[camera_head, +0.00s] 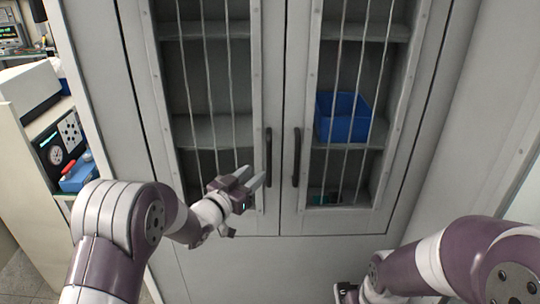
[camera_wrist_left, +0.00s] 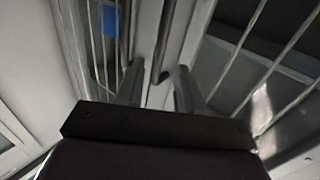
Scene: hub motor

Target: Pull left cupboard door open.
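The left cupboard door (camera_head: 262,215) is shut, a grey frame with vertical bars in front of shelves. Its dark upright handle (camera_head: 268,157) is near the door's right edge. My left gripper (camera_head: 254,178) is open and empty, just left of this handle and pointing toward it. In the left wrist view the two fingers (camera_wrist_left: 157,82) are spread, with a dark handle (camera_wrist_left: 163,42) ahead between them; I cannot tell whether they touch it. My right arm is at the lower right of the head view, its gripper (camera_head: 345,293) partly cut off at the bottom edge.
The right cupboard door (camera_head: 340,219) is shut, with its own dark handle (camera_head: 297,157). A blue bin (camera_head: 343,117) stands on a shelf behind its bars. A bench unit with a gauge panel (camera_head: 60,142) stands at the left. A plain grey panel lies below the doors.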

